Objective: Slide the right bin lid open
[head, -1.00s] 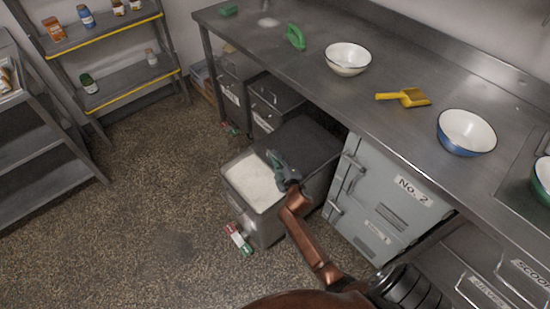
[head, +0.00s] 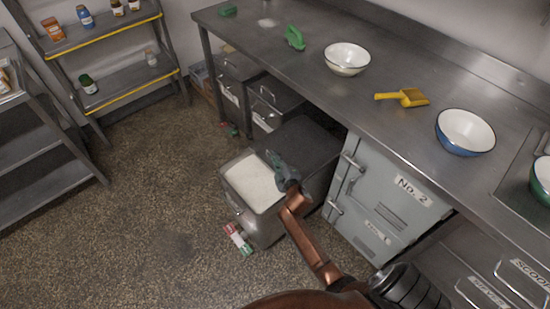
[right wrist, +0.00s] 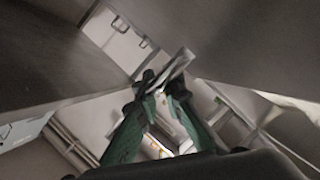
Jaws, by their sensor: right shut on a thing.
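The right bin (head: 265,232) stands on the floor, jutting out from under the steel counter. Its dark grey lid (head: 308,143) is slid back, with its rear part under the counter. The front of the bin is open and shows a white powder (head: 252,182) inside. My right gripper (head: 272,158) is at the front edge of the lid. In the right wrist view its green fingers (right wrist: 160,92) are shut on a pale lid handle (right wrist: 177,66). My left gripper is not in view.
Two other bins (head: 238,72) (head: 272,98) stand to the left under the counter. A grey cabinet (head: 385,205) marked No. 2 stands close on the right. A small red, white and green thing (head: 238,238) lies on the floor before the bin. The floor to the left is clear.

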